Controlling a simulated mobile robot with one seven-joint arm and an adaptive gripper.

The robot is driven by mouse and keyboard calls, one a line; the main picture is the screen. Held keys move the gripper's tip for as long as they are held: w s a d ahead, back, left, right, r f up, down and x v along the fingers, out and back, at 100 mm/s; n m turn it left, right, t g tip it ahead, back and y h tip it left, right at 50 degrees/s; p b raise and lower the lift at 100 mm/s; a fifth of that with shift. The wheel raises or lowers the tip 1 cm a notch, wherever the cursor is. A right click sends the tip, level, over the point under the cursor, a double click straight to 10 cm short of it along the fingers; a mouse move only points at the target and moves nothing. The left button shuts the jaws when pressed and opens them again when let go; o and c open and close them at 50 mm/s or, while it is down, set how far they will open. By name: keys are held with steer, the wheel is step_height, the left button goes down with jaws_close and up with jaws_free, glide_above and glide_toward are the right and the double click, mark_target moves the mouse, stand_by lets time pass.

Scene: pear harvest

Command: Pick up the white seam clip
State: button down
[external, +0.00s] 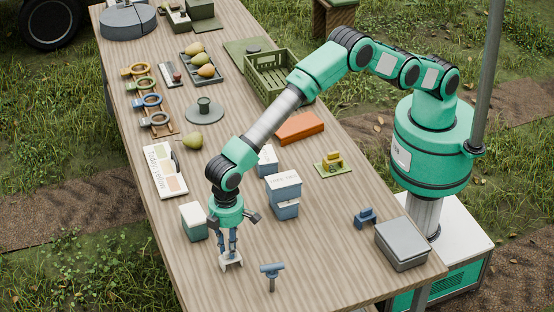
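The white seam clip (231,264) is a small pale piece near the front left part of the wooden table. My gripper (232,252) points down right over it, with its two blue-grey fingers reaching the clip. The fingertips overlap the clip in this view. I cannot tell whether they are closed on it or only beside it, nor whether the clip touches the table.
A blue T-shaped tool (271,272) stands just right of the clip. A grey lidded case (402,244) sits farther right.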

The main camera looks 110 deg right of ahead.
stand_by(0.4)
steer(key=shift+r+p, duration=0.65)
steer(key=shift+r, duration=1.05)
steer(key=shift+s+r, duration=0.1)
steer(key=shift+r, duration=0.1)
steer(key=s+d+r+p, duration=0.1)
steer(key=s+d, duration=0.4)
steer(key=s, duration=1)
steer(key=shift+p, duration=0.85)
steer(key=shift+w+d+r, duration=0.1)
steer(key=shift+d+r, duration=0.1)
